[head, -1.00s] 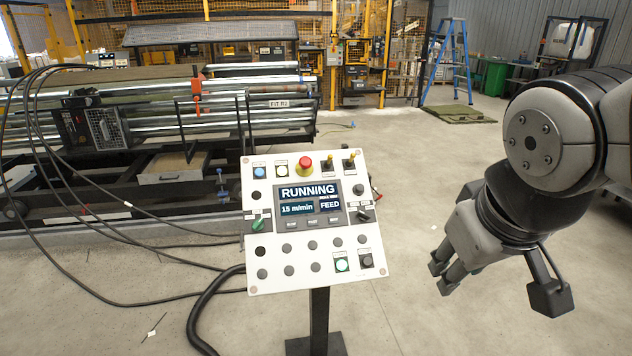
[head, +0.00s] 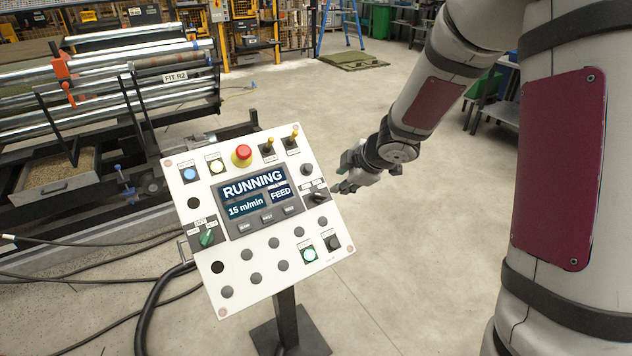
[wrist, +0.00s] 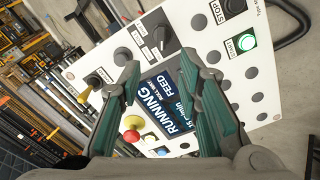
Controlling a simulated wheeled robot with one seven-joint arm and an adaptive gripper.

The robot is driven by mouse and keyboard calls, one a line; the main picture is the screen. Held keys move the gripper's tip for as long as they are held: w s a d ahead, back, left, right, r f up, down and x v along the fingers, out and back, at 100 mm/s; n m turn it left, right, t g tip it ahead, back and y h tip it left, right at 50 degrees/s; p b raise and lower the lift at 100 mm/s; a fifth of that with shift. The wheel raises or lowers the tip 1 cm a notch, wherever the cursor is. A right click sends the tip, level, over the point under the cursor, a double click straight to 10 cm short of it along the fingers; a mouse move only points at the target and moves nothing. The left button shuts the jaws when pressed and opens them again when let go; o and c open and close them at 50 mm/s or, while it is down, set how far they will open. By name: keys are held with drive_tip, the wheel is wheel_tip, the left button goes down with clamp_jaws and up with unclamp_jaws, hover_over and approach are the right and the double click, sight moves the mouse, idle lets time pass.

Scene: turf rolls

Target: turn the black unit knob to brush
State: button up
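The black unit knob (head: 318,195) is on the right edge of the white control panel (head: 232,288). In the wrist view the black knob (wrist: 159,35) shows beyond and between my fingertips, on a dark plate with small labels. Its exact pointer setting is too small to read. The display (head: 254,195) reads RUNNING, 15 m/min and FEED. My gripper (head: 343,187) is just right of the knob in the head view. In the wrist view my gripper (wrist: 160,62) is open, its fingers apart and empty. I see no contact with the knob.
Nearby are a plain black knob (head: 306,170), yellow toggles (head: 293,139), a red emergency button (head: 242,155), a lit green start button (head: 309,254) and a black stop button (head: 332,242). A green selector (head: 207,237) is at left. Floor right of the panel is clear.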

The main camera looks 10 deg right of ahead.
sight(321, 195)
drive_tip(key=b+x, duration=0.4)
drive_tip(key=x, duration=1)
drive_tip(key=shift+a+f, duration=0.15)
clamp_jaws()
